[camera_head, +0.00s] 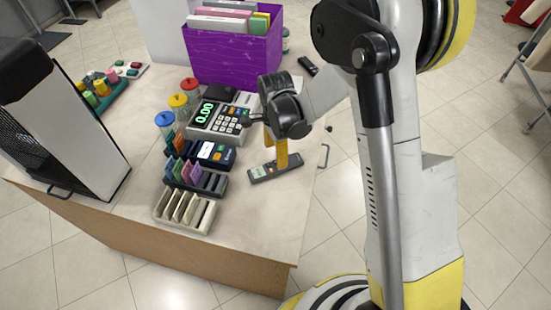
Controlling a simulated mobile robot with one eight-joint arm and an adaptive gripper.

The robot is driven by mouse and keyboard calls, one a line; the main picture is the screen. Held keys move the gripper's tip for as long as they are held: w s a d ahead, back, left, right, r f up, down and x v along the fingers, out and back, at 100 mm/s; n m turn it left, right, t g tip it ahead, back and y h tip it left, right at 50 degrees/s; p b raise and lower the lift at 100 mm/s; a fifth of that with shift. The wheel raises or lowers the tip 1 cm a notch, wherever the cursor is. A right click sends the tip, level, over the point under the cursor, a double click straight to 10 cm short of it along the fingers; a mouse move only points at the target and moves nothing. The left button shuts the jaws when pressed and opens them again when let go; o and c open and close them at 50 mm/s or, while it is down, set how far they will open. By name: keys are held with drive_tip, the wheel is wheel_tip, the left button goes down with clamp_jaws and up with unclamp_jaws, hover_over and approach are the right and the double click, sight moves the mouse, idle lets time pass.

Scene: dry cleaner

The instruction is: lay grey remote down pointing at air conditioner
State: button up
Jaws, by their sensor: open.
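A grey remote (263,173) with a small pale screen lies flat on the counter, near its right edge. Its long side runs from lower left to upper right. My gripper (282,163) points down right at the remote, with a yellow finger against or just above it. The jaws are open; the far finger is mostly hidden, and I cannot tell whether they touch the remote. No air conditioner can be made out for certain. A white box with a black grille (90,140) stands at the counter's left end.
The counter (250,225) is bare in front of the remote. Left of it stand a calculator-like register (216,122), a card terminal (213,153), slotted trays (186,211) and lidded jars. A purple file box (235,58) and a black handset (308,66) are behind.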

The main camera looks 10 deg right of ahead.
drive_tip(key=s+d+r+n+t+p, duration=0.1)
drive_tip(key=s+d+r+n+t, duration=0.2)
drive_tip(key=r, duration=0.7)
drive_tip(key=s+d+r+n, duration=0.3)
drive_tip(key=s+r+n, duration=0.1)
drive_tip(key=r, duration=0.7)
drive_tip(key=s+d+r+n+t, duration=0.2)
drive_tip(key=s+n, duration=0.2)
drive_tip(key=s, duration=0.1)
drive_tip(key=s+d+r+n+t, duration=0.2)
drive_tip(key=s+d+n, duration=0.1)
drive_tip(key=s, duration=0.3)
drive_tip(key=shift+n, duration=0.4)
drive_tip(key=shift+w, duration=0.1)
